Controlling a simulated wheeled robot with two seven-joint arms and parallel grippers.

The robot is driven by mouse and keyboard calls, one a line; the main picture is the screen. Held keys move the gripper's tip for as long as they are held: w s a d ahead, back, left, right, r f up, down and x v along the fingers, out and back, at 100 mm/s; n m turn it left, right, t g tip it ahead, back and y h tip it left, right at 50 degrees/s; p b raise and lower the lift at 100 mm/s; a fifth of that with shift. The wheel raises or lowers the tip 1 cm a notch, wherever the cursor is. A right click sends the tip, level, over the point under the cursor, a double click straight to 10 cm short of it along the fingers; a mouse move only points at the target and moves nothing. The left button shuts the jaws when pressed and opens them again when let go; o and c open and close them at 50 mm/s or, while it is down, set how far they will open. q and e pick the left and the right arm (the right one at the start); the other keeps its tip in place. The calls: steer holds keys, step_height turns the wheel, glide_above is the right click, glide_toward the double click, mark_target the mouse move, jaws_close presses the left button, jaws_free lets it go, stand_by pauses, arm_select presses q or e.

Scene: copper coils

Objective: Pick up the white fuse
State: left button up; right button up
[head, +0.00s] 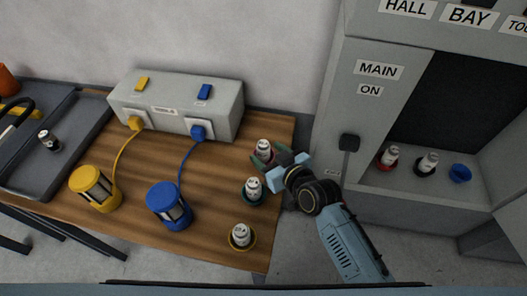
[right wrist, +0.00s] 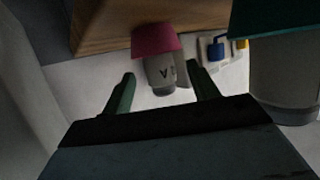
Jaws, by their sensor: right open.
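Several white-bodied fuses show, so I cannot tell by colour alone which is meant. One white fuse (head: 263,145) with a pink-red base stands at the bench's back right corner. My right gripper (head: 266,159) is right at it, open. In the right wrist view this fuse (right wrist: 160,72) lies between the two green fingers of the right gripper (right wrist: 161,78), with a gap showing on its left. Contact on its right is unclear. A teal-based fuse (head: 253,187) and a yellow-based fuse (head: 240,234) stand nearer. My left gripper is out of view.
The wooden bench (head: 140,235) also holds a yellow coil (head: 92,188) and a blue coil (head: 168,205), wired to a grey box (head: 175,104). A grey tray (head: 85,125) is at left. The grey cabinet (head: 330,130) at right has a lever (head: 348,143) and a blue cup (head: 460,173).

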mark_target(267, 154)
steer(key=shift+x, duration=1.55)
steer(key=c, duration=1.1)
steer(key=shift+r, duration=0.1)
